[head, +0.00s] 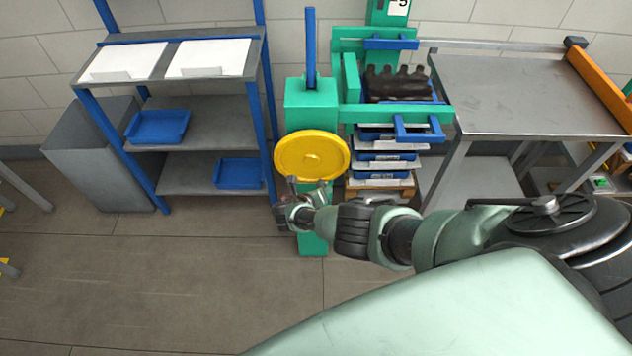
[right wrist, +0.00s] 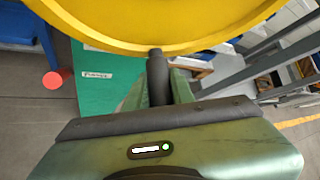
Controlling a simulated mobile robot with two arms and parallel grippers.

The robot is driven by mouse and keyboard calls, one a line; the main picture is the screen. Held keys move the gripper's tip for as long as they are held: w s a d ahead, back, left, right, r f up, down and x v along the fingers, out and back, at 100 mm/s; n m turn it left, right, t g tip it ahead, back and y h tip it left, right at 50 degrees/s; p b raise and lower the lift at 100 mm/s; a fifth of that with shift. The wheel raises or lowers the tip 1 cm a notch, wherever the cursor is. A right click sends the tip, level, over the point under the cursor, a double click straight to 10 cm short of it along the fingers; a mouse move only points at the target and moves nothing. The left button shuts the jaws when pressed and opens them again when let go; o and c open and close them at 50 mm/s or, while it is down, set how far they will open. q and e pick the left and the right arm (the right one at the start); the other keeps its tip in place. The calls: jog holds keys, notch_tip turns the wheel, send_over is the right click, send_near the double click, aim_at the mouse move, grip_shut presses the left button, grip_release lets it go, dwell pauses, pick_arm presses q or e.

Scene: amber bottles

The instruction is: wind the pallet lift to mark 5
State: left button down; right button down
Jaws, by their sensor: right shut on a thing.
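The green pallet lift (head: 310,98) stands in the middle of the head view, with a yellow handwheel (head: 311,155) on its front. A white plate marked 5 (head: 398,5) shows on its post at the top edge. My right gripper (head: 306,188) is at the wheel's lower rim, shut on the wheel's dark handle (right wrist: 158,75), which shows in the right wrist view below the yellow wheel (right wrist: 160,35). The lift's frame surrounds a stack of blue crates (head: 385,157) with dark bottles (head: 397,84) on top. My left gripper is out of view.
A blue-framed shelf (head: 205,118) with blue trays (head: 158,127) stands left of the lift. A steel table (head: 520,95) with an orange bar (head: 600,82) stands at right. A red disc (right wrist: 52,80) shows beside the lift's column.

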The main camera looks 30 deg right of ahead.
jog(key=shift+w+d+r, duration=0.2)
jog(key=shift+d+r, duration=0.15)
jog(key=shift+r, duration=0.15)
jog(key=c, duration=1.2)
grip_release()
jog(key=shift+s+a+f, duration=0.1)
jog(key=shift+s+a, duration=0.05)
jog(key=p+v, duration=0.5)
jog(key=v, duration=0.2)
jog(key=shift+s+a+r, duration=0.25)
jog(key=shift+f, duration=0.1)
